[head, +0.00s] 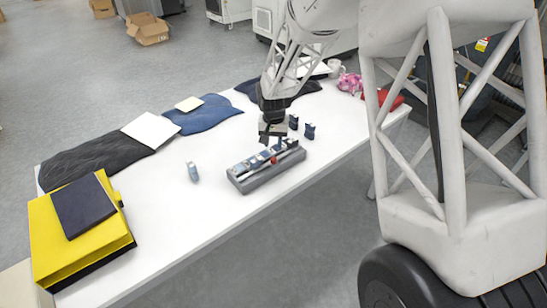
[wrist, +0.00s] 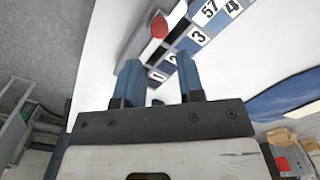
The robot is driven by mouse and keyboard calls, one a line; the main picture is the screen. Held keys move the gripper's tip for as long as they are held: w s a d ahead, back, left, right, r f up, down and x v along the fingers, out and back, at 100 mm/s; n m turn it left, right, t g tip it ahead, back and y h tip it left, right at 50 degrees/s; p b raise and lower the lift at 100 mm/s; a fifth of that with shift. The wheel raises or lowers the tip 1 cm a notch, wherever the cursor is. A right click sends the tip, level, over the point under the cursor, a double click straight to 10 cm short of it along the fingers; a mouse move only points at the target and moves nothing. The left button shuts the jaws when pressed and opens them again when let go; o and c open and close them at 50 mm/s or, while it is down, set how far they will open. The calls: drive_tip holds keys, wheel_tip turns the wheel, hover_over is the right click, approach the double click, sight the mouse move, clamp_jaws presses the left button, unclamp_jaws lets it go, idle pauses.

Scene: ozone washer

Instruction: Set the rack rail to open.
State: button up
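The grey rack (head: 268,179) lies on the white table and holds a row of blue and white pieces. In the wrist view it crosses the top, with number labels (wrist: 198,38) in a row. The rack rail (wrist: 174,17) is a pale bar along the row with a round red knob (wrist: 158,27), which also shows in the head view (head: 274,160). My gripper (head: 271,130) hangs above the rack's far side. In the wrist view its two blue fingers (wrist: 159,70) are apart with nothing held, and the knob lies beyond the tips. The rail's far end is hidden.
Two small dark blue pieces (head: 309,131) stand right of the rack, and a blue-grey one (head: 193,172) stands left. A yellow box (head: 80,228) with a dark book is at the near left. Cloths line the far edge. The table's front strip is clear.

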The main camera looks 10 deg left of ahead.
sight(274, 158)
drive_tip(key=shift+f, duration=3.7)
clamp_jaws()
